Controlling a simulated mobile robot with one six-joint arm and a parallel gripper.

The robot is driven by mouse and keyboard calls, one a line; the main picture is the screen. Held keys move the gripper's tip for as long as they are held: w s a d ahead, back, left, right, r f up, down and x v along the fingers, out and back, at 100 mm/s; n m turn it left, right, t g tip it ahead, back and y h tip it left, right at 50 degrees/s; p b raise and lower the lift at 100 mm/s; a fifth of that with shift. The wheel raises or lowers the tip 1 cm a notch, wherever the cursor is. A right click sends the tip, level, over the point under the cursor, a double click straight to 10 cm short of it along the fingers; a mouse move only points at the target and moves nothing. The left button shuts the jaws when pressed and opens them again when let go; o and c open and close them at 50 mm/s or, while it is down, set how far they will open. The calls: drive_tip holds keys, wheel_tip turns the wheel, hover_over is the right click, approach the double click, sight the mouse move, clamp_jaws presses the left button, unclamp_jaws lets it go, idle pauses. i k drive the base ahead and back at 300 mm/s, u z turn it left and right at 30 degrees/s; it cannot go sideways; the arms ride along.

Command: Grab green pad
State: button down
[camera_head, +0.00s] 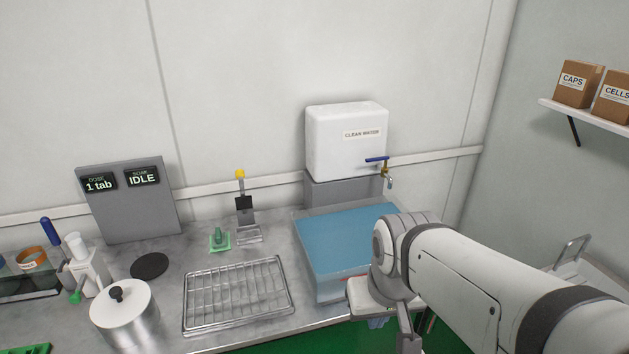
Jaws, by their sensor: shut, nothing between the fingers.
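A small green square pad (219,242) lies on the grey counter left of centre, with a darker green piece standing on it. Another flat green piece (38,349) is cut off at the bottom left edge; I cannot tell which of the two is the green pad. My arm comes in from the right, and my gripper (406,335) hangs down at the counter's front edge, right of and nearer than the square pad. It is shut and empty, well apart from both green pieces. Its fingertips are not clearly visible.
A wire rack (238,296), a lidded steel pot (124,318) and a black disc (149,266) stand on the counter. A blue-topped basin (345,240) lies beside my arm, below a white water tank (346,143) with a tap. A grey display panel (128,207) stands at the back left.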

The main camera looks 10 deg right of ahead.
sight(219, 238)
drive_tip(key=k, duration=1.3)
drive_tip(key=u, duration=0.6)
drive_tip(key=i, duration=1.1)
drive_tip(key=u, duration=0.4)
drive_tip(key=i, duration=1.2)
drive_tip(key=z, duration=0.55)
drive_tip(key=k, duration=0.75)
drive_tip(key=z, duration=0.35)
drive_tip(key=i, duration=0.15)
drive_tip(key=u, duration=0.15)
